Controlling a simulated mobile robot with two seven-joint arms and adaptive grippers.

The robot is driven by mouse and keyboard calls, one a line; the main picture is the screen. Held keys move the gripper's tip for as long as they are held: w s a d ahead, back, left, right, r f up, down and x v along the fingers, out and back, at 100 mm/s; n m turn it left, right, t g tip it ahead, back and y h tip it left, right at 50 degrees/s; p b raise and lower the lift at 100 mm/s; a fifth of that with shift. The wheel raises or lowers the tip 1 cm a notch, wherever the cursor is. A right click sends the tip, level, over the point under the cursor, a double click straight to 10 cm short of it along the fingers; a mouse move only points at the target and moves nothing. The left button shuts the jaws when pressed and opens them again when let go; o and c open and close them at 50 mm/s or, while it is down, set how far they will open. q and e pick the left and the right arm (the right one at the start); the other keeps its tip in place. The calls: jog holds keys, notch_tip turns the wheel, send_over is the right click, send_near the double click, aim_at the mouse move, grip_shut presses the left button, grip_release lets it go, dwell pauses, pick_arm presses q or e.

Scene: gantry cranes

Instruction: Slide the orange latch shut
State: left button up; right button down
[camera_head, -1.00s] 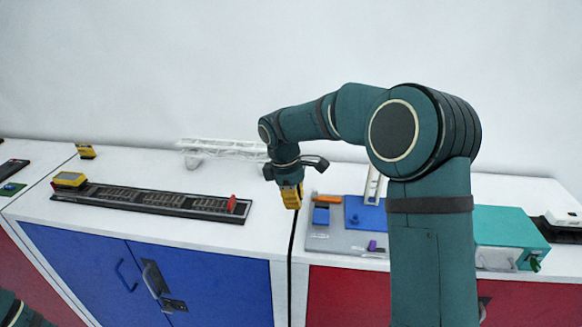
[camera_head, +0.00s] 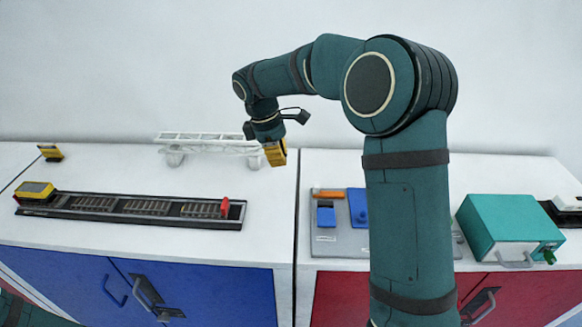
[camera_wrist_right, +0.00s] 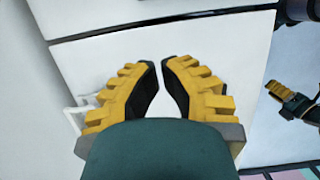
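The orange latch (camera_head: 329,193) is a small flat bar near the back left of a grey panel (camera_head: 330,244) on the right-hand cabinet. It lies just above a blue block (camera_head: 326,216) in the head view. My right gripper (camera_head: 276,160), with yellow fingers, hangs in the air to the left of the latch, clear of it. In the right wrist view its fingers (camera_wrist_right: 161,72) are drawn close together, with only a thin gap and nothing held. The latch cannot be made out there.
A blue plate with a knob (camera_head: 358,208) is right of the latch. My right arm hides part of the panel. A teal box (camera_head: 508,228) stands farther right. On the left cabinet are a dark rail (camera_head: 130,207) and a white truss (camera_head: 205,139).

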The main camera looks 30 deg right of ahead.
aim_at(329, 191)
jog(key=x, duration=0.9)
jog(key=shift+d+f, duration=0.15)
jog(key=shift+d, duration=0.05)
jog(key=s+d, duration=0.1)
jog(key=d, duration=0.1)
jog(key=shift+s+d, duration=0.3)
jog(key=shift+s, duration=0.1)
jog(key=shift+s+d, duration=0.1)
jog(key=shift+d, duration=0.1)
jog(key=shift+d, duration=0.1)
jog(key=shift+s+d, duration=0.5)
jog(key=shift+d, duration=0.25)
jog(key=shift+s+d, duration=0.5)
jog(key=shift+d, duration=0.25)
jog(key=shift+w+a, duration=0.1)
jog(key=shift+a, duration=0.05)
